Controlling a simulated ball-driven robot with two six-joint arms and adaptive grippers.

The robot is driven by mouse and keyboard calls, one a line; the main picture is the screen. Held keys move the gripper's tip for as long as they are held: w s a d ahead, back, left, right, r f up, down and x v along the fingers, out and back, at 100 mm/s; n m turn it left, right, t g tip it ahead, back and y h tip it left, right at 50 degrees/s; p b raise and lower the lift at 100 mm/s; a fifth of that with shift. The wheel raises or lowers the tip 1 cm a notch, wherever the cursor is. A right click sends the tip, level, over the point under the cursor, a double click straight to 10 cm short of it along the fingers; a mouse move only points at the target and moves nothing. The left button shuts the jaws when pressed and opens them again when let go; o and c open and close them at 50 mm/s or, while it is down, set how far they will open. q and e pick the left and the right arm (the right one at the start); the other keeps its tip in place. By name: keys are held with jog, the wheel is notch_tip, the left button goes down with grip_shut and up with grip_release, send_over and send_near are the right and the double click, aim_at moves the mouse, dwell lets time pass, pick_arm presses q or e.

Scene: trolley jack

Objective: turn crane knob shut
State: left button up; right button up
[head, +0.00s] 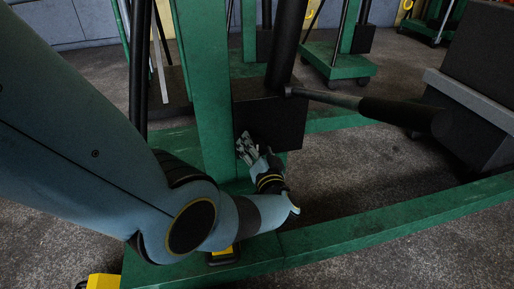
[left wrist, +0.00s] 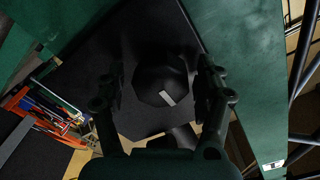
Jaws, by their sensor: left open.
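The crane knob (left wrist: 160,78) is black and faceted, with a pale mark on its face, on a black block of the crane. In the left wrist view it sits between the two fingers of my left gripper (left wrist: 160,90), with a gap visible on at least the left side. My left gripper (head: 246,148) is open. In the head view it is at the lower left of the black block (head: 275,112), beside the green upright. The knob cannot be made out in the head view. My right gripper is not in view.
The crane's green upright (head: 204,90) and green base leg (head: 390,222) stand close to my left arm. A black-gripped handle (head: 395,113) sticks out right from the block. A dark box-like object (head: 480,75) stands at right. Bare floor (head: 345,180) lies between the legs.

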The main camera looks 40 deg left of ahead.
pick_arm(q)
jog(key=v, duration=0.7)
jog(key=shift+s+d, duration=0.15)
jog(key=shift+s, duration=0.05)
